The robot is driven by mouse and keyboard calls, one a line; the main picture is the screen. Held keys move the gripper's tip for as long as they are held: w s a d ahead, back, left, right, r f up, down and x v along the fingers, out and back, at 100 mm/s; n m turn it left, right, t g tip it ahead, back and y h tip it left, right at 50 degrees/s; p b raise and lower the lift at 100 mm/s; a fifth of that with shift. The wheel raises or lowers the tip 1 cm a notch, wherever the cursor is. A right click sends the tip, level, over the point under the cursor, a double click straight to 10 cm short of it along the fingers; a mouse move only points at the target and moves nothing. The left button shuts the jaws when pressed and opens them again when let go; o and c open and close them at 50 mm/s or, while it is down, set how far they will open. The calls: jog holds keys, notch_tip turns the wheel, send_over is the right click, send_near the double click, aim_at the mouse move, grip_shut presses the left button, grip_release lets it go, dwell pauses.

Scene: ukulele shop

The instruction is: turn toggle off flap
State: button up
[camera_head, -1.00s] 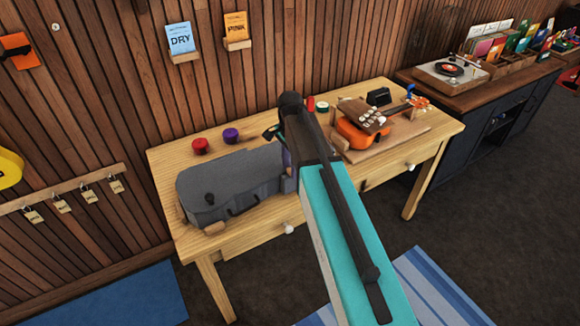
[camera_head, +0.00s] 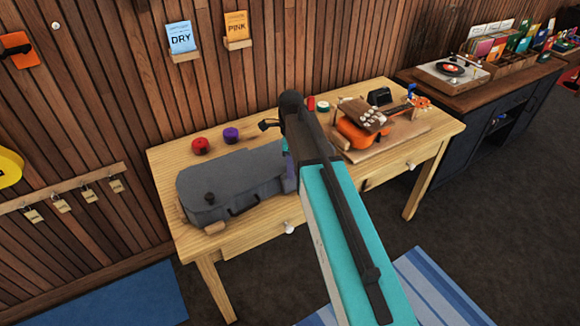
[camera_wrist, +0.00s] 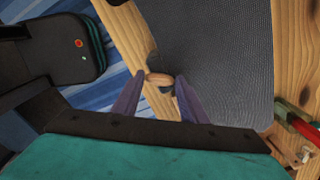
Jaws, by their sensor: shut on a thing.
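The grey case (camera_head: 232,182) lies closed on the wooden workbench (camera_head: 178,160), and its textured grey top fills the upper middle of the wrist view (camera_wrist: 215,50). In the head view my arm hides the toggle and most of the gripper. I cannot make out the flap.
A red spool (camera_head: 201,146) and a purple spool (camera_head: 231,135) stand behind the case. An orange ukulele (camera_head: 355,135) lies on a board to the right. Blue rugs lie on the floor in front.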

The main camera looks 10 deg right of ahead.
jog(key=m, duration=1.1)
jog(key=shift+s+m, duration=0.1)
jog(key=shift+m, duration=0.2)
dwell(0.3)
jog(key=o, duration=1)
jog(key=shift+o, duration=0.2)
jog(key=shift+r, duration=0.15)
jog(key=shift+r+b, duration=0.5)
jog(key=shift+r, duration=0.3)
notch_tip(320, 180, up, 12)
jog(key=b, duration=0.2)
jog(key=shift+b, duration=0.3)
jog(key=shift+f, duration=0.1)
